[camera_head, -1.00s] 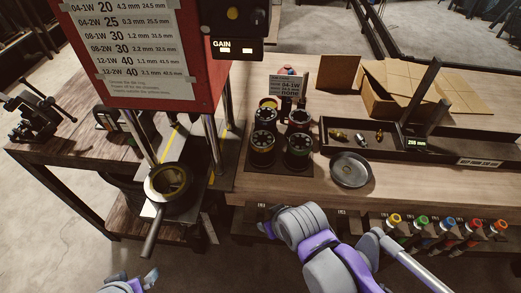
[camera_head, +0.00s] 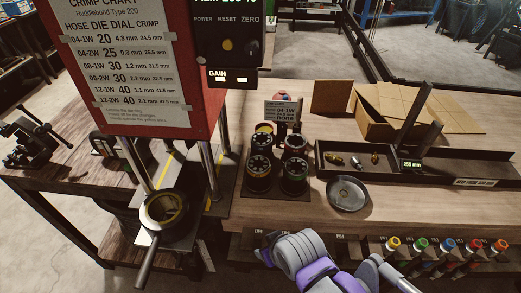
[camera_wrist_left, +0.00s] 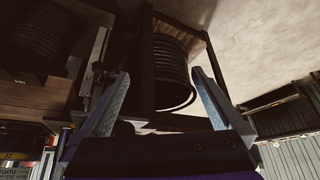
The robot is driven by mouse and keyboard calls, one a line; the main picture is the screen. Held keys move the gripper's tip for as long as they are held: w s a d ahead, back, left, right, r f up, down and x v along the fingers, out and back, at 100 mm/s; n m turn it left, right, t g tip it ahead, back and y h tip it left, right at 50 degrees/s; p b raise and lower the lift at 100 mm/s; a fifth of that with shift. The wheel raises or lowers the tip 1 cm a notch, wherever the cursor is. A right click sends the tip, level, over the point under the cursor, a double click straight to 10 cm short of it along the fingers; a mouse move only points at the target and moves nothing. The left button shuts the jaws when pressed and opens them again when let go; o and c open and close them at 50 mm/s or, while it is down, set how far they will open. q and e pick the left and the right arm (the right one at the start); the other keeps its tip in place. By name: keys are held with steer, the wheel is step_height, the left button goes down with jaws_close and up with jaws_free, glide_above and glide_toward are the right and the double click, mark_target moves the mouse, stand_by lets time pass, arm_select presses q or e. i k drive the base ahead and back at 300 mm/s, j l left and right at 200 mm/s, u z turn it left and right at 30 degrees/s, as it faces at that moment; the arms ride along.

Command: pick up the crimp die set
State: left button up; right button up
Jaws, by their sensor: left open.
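The crimp die sets are dark round cylinders with coloured bands on a black mat (camera_head: 275,192) on the bench. I cannot tell which one is meant. My left gripper shows only in the left wrist view (camera_wrist_left: 160,76). Its fingers are apart and empty, with a black coil in the background below the bench. My right arm enters the head view at the bottom, but its gripper is not visible.
The red crimper (camera_head: 150,70) with its chart stands left of the die sets, its ring-shaped head (camera_head: 163,208) below. A round metal dish (camera_head: 347,193) and a black tray (camera_head: 335,172) with small fittings are to the right. A cardboard box (camera_head: 385,108) is behind.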

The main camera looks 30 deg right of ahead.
mark_target(259, 174)
steer(key=k+l+u, duration=0.1)
steer(key=l, duration=0.4)
steer(key=k+l+u, duration=0.15)
steer(key=k+l, duration=0.15)
steer(key=l, duration=0.15)
steer(key=k+l+u, duration=0.1)
steer(key=k+l, duration=0.15)
steer(key=l, duration=0.15)
steer(key=k+l+u, duration=0.1)
steer(key=k+l, duration=0.15)
steer(key=l, duration=0.2)
steer(key=k+l+u, duration=0.15)
steer(key=l, duration=0.25)
steer(key=k+l+u, duration=0.25)
steer(key=k+l, duration=0.3)
steer(key=l, duration=0.15)
steer(key=l+u, duration=0.1)
steer(key=l, duration=0.15)
